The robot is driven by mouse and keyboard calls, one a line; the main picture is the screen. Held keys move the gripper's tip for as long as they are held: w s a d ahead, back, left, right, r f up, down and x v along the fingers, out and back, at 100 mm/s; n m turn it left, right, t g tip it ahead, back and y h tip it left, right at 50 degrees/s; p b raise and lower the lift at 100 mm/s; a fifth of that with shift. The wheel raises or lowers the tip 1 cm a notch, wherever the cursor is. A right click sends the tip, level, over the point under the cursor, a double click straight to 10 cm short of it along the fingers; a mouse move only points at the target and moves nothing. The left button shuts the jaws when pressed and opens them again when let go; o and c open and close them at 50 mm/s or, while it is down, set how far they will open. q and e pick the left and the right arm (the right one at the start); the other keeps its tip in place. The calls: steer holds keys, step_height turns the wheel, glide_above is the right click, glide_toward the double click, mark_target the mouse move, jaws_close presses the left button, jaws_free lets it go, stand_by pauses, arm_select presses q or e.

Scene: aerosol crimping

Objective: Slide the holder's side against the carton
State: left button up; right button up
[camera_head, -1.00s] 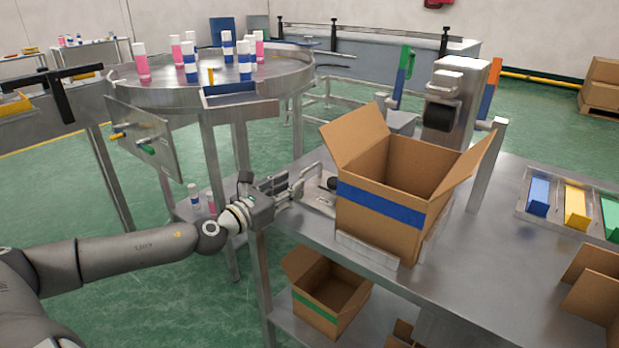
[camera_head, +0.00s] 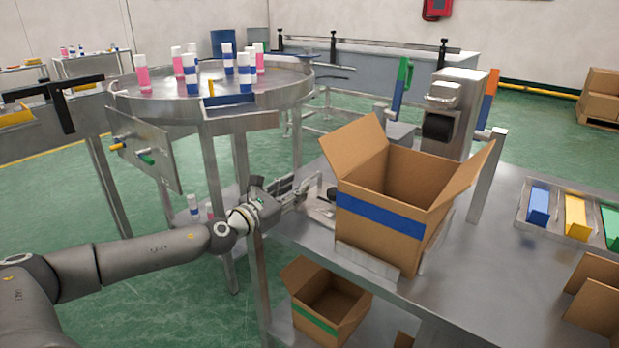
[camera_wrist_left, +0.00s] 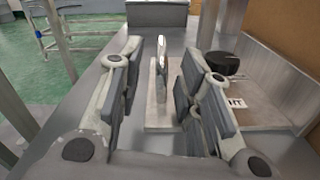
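The carton (camera_head: 365,222) is an open brown box with a blue band, standing on the metal table. Its brown side shows at the top right of the left wrist view (camera_wrist_left: 285,28). The holder (camera_wrist_left: 265,105) is a flat metal plate with an upright metal fin (camera_wrist_left: 160,80), a round black knob (camera_wrist_left: 223,63) and a partly hidden label. It lies on the table left of the carton. My left gripper (camera_head: 300,190) is at the table's left edge, beside the holder. In the wrist view its fingers (camera_wrist_left: 161,62) are apart on either side of the fin, with gaps visible.
A metal bracket (camera_head: 367,262) runs along the carton's front base. A grey machine (camera_head: 460,110) stands behind it. A round table (camera_head: 215,85) with pink and blue cans is at the left. Coloured bins (camera_head: 575,215) sit at the right. The table between carton and bins is clear.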

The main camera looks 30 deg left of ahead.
mark_target(310, 180)
arm_select(q)
steer(key=w, duration=0.3)
steer(key=w+p, duration=0.1)
steer(key=w, duration=0.1)
steer(key=shift+d, duration=0.25)
steer(key=shift+w+d, duration=0.15)
steer(key=shift+w, duration=0.65)
arm_select(e)
steer(key=shift+s+f, duration=0.2)
steer(key=shift+f, duration=0.95)
steer(key=shift+s+f, duration=0.15)
steer(key=shift+f, duration=0.95)
arm_select(q)
jaws_close()
